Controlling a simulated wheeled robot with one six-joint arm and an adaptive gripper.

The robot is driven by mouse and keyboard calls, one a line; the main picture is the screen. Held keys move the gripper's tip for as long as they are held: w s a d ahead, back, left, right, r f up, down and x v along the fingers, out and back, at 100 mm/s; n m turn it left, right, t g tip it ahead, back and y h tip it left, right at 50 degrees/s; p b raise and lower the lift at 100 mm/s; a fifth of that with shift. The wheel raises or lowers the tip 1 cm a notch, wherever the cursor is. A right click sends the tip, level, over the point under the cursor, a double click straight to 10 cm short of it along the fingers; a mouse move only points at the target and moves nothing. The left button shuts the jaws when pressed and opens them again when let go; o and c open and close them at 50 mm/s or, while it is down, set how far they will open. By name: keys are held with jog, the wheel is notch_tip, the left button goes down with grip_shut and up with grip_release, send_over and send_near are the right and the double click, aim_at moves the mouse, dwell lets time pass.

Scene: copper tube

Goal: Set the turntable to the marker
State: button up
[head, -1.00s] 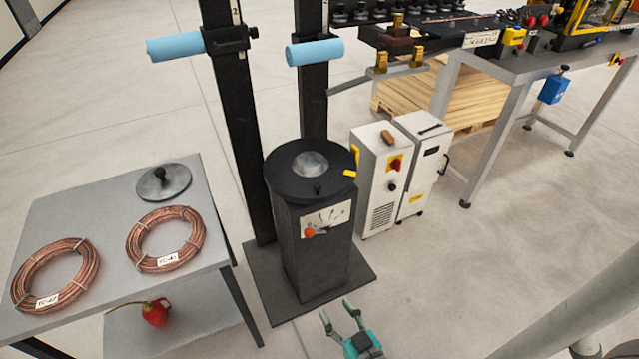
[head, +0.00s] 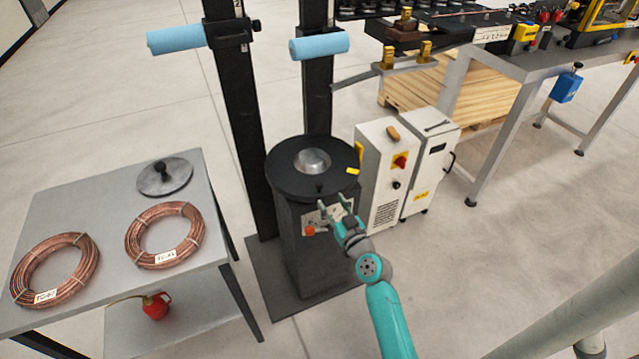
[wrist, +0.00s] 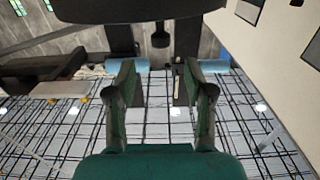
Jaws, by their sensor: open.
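The turntable is a black round disc (head: 290,182) with a grey hub (head: 312,161), on a dark pedestal (head: 305,262). A small dark knob (head: 319,188) stands near its front rim. A yellow marker (head: 353,171) sits at the rim's right side. My gripper (head: 334,206) is open and empty, in front of the pedestal's upper part, just below and right of the knob in the head view. In the wrist view the open fingers (wrist: 160,85) have nothing between them. A dark rounded edge (wrist: 140,10) with a dark peg (wrist: 160,38) shows above them, probably the disc and its knob.
Black posts with blue rollers (head: 319,46) stand behind. White cabinets (head: 383,178) stand close on the right. A table with copper coils (head: 163,235) is on the left.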

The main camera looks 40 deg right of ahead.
aim_at(321, 187)
jog(key=x, duration=0.9)
jog(key=shift+w, duration=0.2)
jog(key=shift+c, duration=0.3)
grip_shut()
